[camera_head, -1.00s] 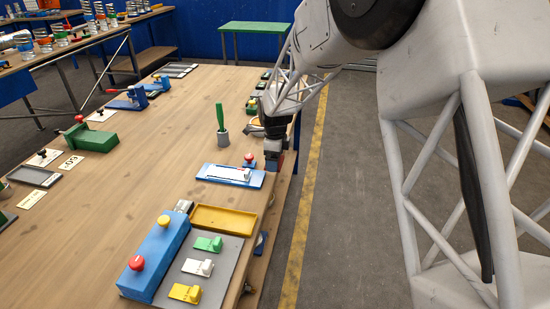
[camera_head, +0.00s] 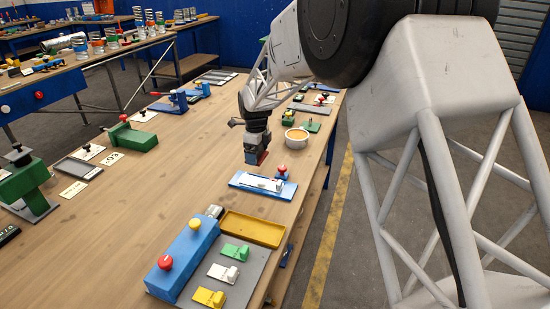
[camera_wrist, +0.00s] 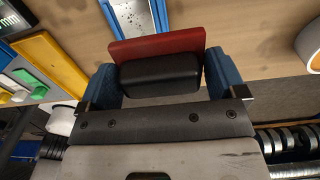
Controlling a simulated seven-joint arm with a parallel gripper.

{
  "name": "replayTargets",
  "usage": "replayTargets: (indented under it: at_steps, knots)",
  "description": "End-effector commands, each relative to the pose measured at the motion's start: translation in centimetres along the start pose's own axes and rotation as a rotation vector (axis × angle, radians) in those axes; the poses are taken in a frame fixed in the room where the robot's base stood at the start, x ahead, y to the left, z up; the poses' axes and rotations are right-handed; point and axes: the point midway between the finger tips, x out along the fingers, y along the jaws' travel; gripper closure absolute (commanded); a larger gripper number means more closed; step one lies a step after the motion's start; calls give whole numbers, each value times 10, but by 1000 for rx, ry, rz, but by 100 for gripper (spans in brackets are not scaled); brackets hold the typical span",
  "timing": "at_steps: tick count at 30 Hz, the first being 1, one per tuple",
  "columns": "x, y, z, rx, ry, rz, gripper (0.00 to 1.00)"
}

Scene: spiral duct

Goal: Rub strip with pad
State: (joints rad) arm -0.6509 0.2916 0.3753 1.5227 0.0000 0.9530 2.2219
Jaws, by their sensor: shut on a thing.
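My gripper (camera_head: 257,147) is shut on a pad (camera_head: 261,158), which has a red plate and a black block. In the wrist view the pad (camera_wrist: 157,46) sits between my gripper's two blue fingers (camera_wrist: 161,80). The strip (camera_head: 260,183) is a pale bar on a blue base (camera_head: 242,187) near the table's right side. In the head view the pad is just above and behind the base, seemingly clear of it. In the wrist view the strip (camera_wrist: 133,17) shows beyond the pad, partly cut off by the top edge.
In front are a yellow tray (camera_head: 252,229), a blue box with buttons (camera_head: 187,257) and a grey board of switches (camera_head: 231,267).

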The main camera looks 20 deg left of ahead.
Motion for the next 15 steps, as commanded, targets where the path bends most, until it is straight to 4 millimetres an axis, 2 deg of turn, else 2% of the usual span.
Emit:
replayTargets:
  at_steps: [5, 15]
  knots:
    - [-4, 2, 13, 1, -1, -1, 29]
    - [-3, 2, 13, 1, -1, -1, 29]
